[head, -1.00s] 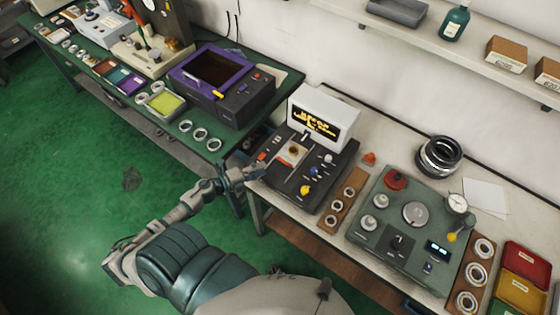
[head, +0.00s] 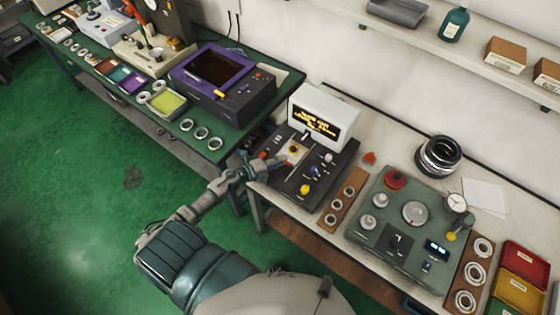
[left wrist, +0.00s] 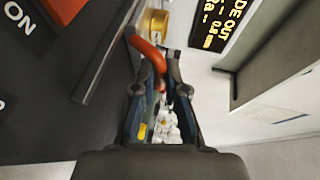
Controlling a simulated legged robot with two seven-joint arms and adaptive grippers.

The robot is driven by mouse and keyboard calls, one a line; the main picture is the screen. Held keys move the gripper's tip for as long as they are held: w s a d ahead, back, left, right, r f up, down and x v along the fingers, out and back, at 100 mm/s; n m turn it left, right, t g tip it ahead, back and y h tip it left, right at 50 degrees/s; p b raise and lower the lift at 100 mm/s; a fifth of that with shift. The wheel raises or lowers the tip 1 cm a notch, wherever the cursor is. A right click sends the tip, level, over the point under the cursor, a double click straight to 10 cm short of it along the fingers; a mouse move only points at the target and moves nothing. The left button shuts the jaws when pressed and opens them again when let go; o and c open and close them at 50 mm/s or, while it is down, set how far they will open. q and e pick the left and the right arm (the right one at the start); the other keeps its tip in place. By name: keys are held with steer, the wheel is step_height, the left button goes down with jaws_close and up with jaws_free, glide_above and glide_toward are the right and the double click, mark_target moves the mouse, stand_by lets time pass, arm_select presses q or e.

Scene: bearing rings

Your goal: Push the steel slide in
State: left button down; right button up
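The dark test device (head: 312,178) stands at the left end of the white bench. A pale metal plate (head: 292,153) on its top looks like the steel slide. The display (head: 316,122) behind it is lit yellow; in the left wrist view the display (left wrist: 218,22) shows "DE OUT". My left gripper (head: 256,163) is at the device's left edge, close to the plate; contact cannot be made out. In the left wrist view its fingers (left wrist: 161,70) converge with a narrow gap, near an orange-red curved part (left wrist: 147,53) and a brass-coloured part (left wrist: 156,22). My right gripper is out of view.
A ring board (head: 342,200) and a green gauge device (head: 405,232) stand to the right. A purple-framed machine (head: 222,82) is on the green bench at the left, with loose rings (head: 201,133) in front. A gap with open floor separates the benches.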

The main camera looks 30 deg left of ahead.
arm_select(q)
steer(key=shift+d+f, duration=0.1)
steer(key=shift+f, duration=0.05)
steer(key=shift+w+d, duration=0.1)
steer(key=shift+w, duration=1.4)
steer(key=shift+s, duration=0.1)
steer(key=c, duration=1.2)
jaws_free()
steer(key=shift+d, duration=0.1)
steer(key=shift+w, duration=0.25)
steer(key=v, duration=1.2)
